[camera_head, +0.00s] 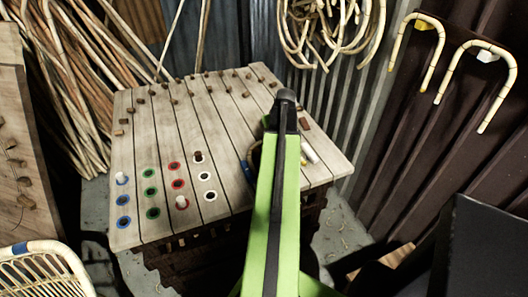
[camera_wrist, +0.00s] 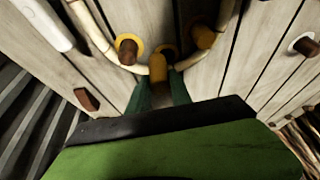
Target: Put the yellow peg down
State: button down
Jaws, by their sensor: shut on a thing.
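My gripper (camera_wrist: 160,86) shows in the wrist view with its two dark green fingers shut on the yellow peg (camera_wrist: 158,69). The peg points away from the fingers, close to a yellow-ringed hole (camera_wrist: 165,49) in the board. I cannot tell whether its end is in the hole. A pale rattan pole (camera_wrist: 90,27) curves past these pegs. In the head view my green arm hides the gripper and the held peg.
The slatted board (camera_head: 150,125) has blue, green, red and white ringed holes, a few with pegs. A white cylinder (camera_head: 309,152) and brown block (camera_head: 304,124) lie right of my arm. A rattan basket (camera_head: 45,262) stands front left. Bent canes (camera_head: 418,50) hang on the right wall.

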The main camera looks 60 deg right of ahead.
jog(key=f+b, duration=0.1)
jog(key=f, duration=0.1)
jog(key=w+f+b, duration=0.1)
jog(key=b, duration=0.1)
jog(key=w+f+b, duration=0.1)
jog(key=f, duration=0.1)
jog(key=shift+w+a+f+b, duration=0.15)
jog(key=shift+w+f+b, duration=0.1)
jog(key=shift+f+b, duration=0.15)
jog(key=shift+s+a+r, duration=0.1)
jog(key=shift+a+r, duration=0.05)
jog(key=shift+r, duration=0.15)
jog(key=shift+f, duration=0.2)
